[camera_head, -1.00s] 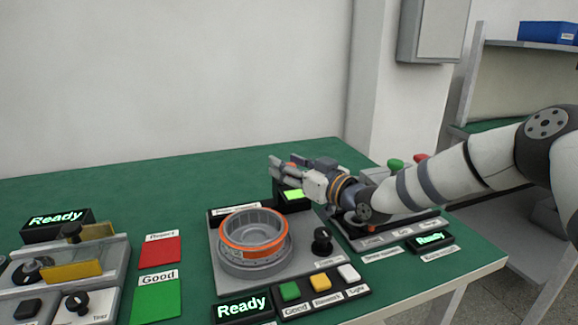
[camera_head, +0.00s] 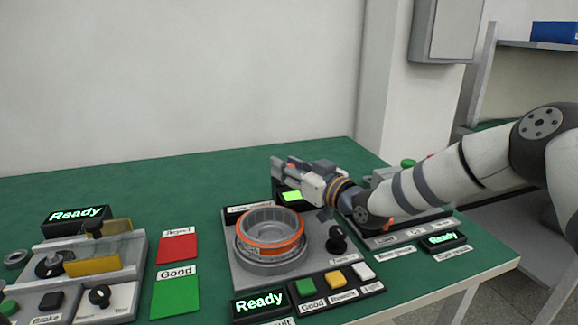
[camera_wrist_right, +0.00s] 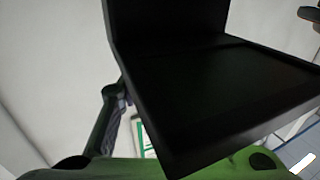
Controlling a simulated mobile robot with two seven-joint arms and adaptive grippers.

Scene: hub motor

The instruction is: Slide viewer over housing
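The housing (camera_head: 270,246), a round grey ring with an orange band, sits on the grey station plate (camera_head: 240,277) in the head view. The viewer appears to be the black box with a lit green screen (camera_head: 291,196) at the plate's back edge, behind the housing and not over it. My right gripper (camera_head: 281,166) is at the top of this box, pointing left. In the right wrist view a large black box (camera_wrist_right: 200,85) lies close in front of the camera. Whether the fingers hold it is hidden. My left gripper is not in view.
A black knob (camera_head: 337,240) stands right of the housing. Green, yellow and white buttons (camera_head: 336,278) and a Ready display (camera_head: 260,302) are in front. Red (camera_head: 177,247) and green (camera_head: 175,297) pads and another fixture (camera_head: 85,275) lie left. The table behind is clear.

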